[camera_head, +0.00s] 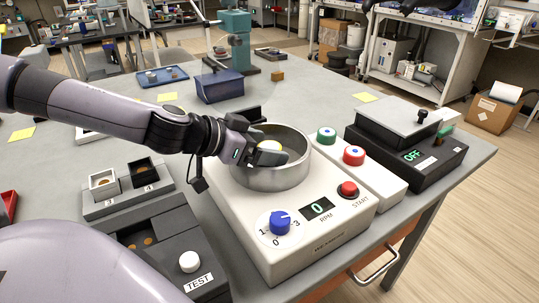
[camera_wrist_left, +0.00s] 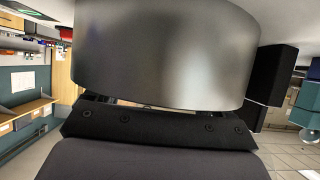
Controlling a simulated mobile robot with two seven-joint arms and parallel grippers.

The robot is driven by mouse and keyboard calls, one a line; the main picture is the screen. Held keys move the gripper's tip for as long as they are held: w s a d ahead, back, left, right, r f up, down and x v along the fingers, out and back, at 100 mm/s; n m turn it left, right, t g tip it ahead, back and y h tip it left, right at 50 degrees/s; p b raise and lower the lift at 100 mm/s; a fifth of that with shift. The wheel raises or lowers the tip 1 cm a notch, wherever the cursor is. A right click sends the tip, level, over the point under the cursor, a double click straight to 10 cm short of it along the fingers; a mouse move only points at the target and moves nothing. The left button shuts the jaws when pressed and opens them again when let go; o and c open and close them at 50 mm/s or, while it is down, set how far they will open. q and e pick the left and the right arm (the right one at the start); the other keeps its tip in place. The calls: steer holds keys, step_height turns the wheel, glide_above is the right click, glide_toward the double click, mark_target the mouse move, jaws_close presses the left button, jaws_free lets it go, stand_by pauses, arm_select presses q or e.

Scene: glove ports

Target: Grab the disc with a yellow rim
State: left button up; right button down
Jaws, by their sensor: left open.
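A small pale disc with a yellow tint (camera_head: 271,146) shows in the head view inside the round metal bowl (camera_head: 275,180) of a white machine. My gripper partly hides it, so its full rim cannot be made out. My left gripper (camera_head: 262,143) is open at the left rim of the bowl, its fingers reaching over the opening beside the disc. I cannot tell whether a finger touches the disc. In the left wrist view, the grey metal bowl wall (camera_wrist_left: 165,55) fills the middle, and the disc does not show. My right gripper is not in view.
The white machine (camera_head: 330,238) has a blue knob, a display and a red START button. Green and red buttons (camera_head: 352,155) and a black box reading OFF (camera_head: 412,155) stand to its right. A TEST box (camera_head: 160,235) and small sample holders (camera_head: 125,182) are at the left.

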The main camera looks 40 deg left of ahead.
arm_select(q)
steer(key=c, duration=1.2)
steer(key=shift+c, duration=0.2)
steer(key=shift+r, duration=0.1)
